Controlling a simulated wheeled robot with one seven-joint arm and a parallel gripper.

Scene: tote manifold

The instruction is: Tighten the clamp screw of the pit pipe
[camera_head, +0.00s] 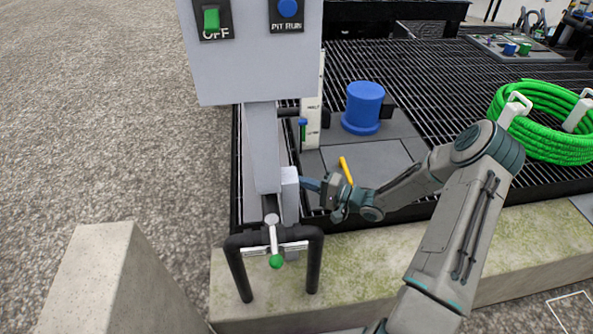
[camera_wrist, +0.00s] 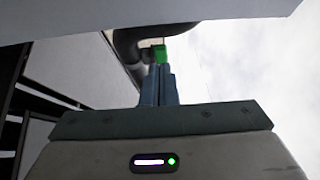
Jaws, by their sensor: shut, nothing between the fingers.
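My gripper (camera_head: 308,184) is shut and empty. Its blue fingers point left at the side of a grey post (camera_head: 290,200) under the panel box in the head view; I cannot tell if they touch it. In the wrist view the shut fingers (camera_wrist: 160,72) point at a small green block (camera_wrist: 160,53) beside a dark curved pipe (camera_wrist: 128,45). I cannot tell whether this block is the clamp screw, or whether the fingertips touch it. A silver lever with a green ball (camera_head: 276,261) stands at a black bent pipe (camera_head: 316,262), below and left of my gripper.
A grey panel box (camera_head: 260,70) with a green switch and a blue button hangs above left of my gripper. A blue cylinder (camera_head: 362,108) and a yellow handle (camera_head: 346,170) stand behind it. A green hose coil (camera_head: 545,122) lies on the grating at right. A concrete curb (camera_head: 440,235) runs in front.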

